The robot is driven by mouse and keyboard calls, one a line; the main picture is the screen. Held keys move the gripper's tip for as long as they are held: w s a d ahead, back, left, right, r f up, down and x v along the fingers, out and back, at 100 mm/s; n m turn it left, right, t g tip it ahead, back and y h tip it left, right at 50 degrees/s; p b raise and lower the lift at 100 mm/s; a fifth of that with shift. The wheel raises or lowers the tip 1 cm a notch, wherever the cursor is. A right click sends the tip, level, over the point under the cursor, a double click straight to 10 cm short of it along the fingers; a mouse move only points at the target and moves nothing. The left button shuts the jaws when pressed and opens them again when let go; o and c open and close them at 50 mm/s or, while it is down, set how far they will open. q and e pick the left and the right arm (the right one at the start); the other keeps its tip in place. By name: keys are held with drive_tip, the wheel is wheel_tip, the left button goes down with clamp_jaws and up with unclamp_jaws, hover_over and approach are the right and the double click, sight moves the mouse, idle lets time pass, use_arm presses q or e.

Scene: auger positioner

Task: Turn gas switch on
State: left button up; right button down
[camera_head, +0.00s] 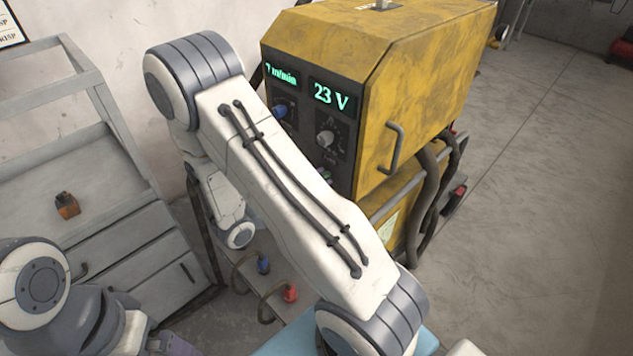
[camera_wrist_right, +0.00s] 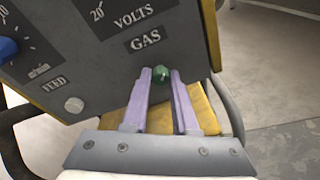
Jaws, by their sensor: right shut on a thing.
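The yellow welding machine (camera_head: 420,75) has a dark front panel whose displays read 7 m/min and 23 V. In the right wrist view the green gas switch (camera_wrist_right: 161,76) sits below the GAS label. My right gripper (camera_wrist_right: 162,74) is shut on it, one purple finger on each side. In the head view my right arm covers most of this gripper; only a small green and pinkish spot shows at the panel's lower part. Of my left gripper, only a purple piece (camera_head: 182,346) shows at the bottom edge, so its opening is hidden.
The panel also has a blue feed knob (camera_wrist_right: 7,49) and a grey volts knob (camera_head: 326,138). A pale round button (camera_wrist_right: 74,104) sits under FEED. Blue and red cable plugs (camera_head: 290,292) are below.

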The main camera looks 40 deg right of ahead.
drive_tip(key=c, duration=0.7)
unclamp_jaws()
drive_tip(key=shift+d, duration=0.1)
drive_tip(key=a, duration=0.3)
drive_tip(key=a+r+b, duration=0.1)
drive_tip(key=a, duration=0.3)
drive_tip(key=s+a, duration=0.1)
drive_tip(key=a, duration=0.2)
drive_tip(key=shift+a+r, duration=0.25)
drive_tip(key=shift+r, duration=0.05)
